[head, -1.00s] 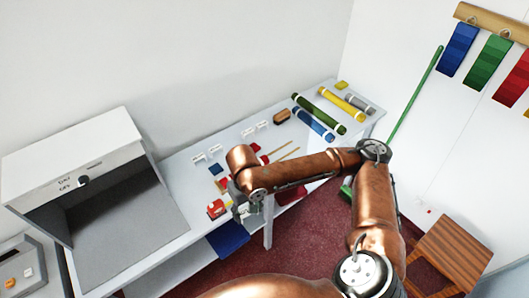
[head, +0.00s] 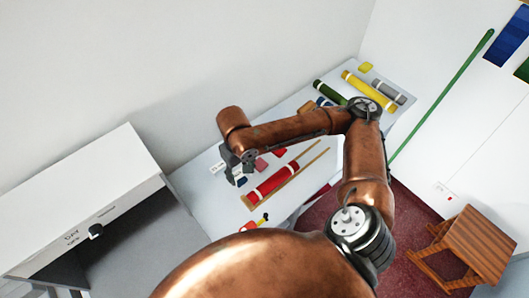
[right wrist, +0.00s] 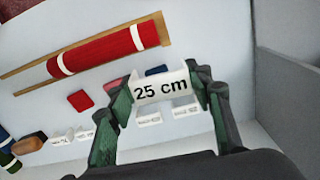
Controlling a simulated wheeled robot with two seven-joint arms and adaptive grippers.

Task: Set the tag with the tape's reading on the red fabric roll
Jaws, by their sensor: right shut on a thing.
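My right gripper (head: 240,170) is shut on a white tag (right wrist: 162,88) that reads "25 cm". In the right wrist view the tag is upright between the two fingertips, apart from the red roll. The red fabric roll (head: 272,185) has white bands and lies beside wooden strips on the counter; it also shows in the right wrist view (right wrist: 105,50). In the head view the gripper is left of the roll. The red tape measure (head: 249,226), with a yellow part, lies near the counter's front edge; its reading is too small to make out. My left gripper is not in view.
Several white tags (right wrist: 187,113) and small red and blue pieces (right wrist: 80,100) lie on the counter (head: 205,205). Yellow (head: 368,92), green and grey rolls lie at the far end. A white cabinet (head: 75,205) stands left and a wooden stool (head: 465,245) right.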

